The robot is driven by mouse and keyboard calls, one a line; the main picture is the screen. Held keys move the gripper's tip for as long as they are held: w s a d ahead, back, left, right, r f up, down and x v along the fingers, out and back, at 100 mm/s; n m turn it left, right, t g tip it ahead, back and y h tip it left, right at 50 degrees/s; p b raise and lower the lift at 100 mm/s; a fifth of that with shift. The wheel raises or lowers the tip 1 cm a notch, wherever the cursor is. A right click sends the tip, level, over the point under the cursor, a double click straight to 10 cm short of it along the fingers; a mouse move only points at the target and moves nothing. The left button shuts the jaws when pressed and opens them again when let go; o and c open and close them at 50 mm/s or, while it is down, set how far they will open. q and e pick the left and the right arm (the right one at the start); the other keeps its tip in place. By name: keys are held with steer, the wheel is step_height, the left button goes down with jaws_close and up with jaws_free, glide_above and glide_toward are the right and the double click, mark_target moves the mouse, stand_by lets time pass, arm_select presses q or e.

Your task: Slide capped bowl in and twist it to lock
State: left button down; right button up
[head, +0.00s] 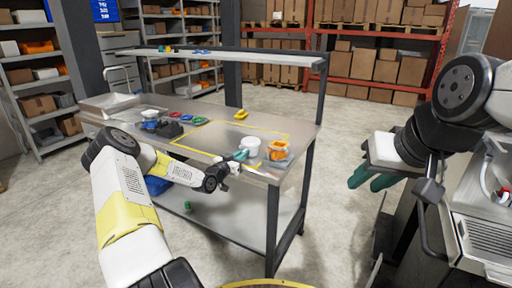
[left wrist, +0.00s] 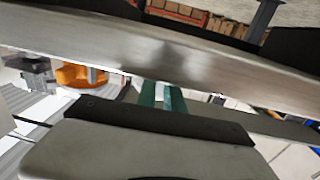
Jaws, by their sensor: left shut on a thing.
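A white round bowl (head: 250,146) is at the front right of the steel workbench, beside an orange open-topped holder (head: 278,150). My left gripper (head: 241,155) reaches to the bowl's left side with its teal fingers. It is shut on what seems to be the bowl, but the contact is mostly hidden. In the left wrist view the teal fingers (left wrist: 161,95) show a pale piece between them. The orange part (left wrist: 80,75) shows at left there. My right gripper (head: 373,178) hangs right of the bench, away from the bowl; the gap between its fingers is unclear.
The bench (head: 222,137) has a yellow-outlined area, with small coloured items and a black block (head: 168,129) left of it. A raised shelf (head: 240,56) spans the back. A metal machine (head: 485,235) stands at right. Open floor lies between it and the bench.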

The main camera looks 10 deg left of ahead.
arm_select(q)
steer(key=shift+r, duration=2.5)
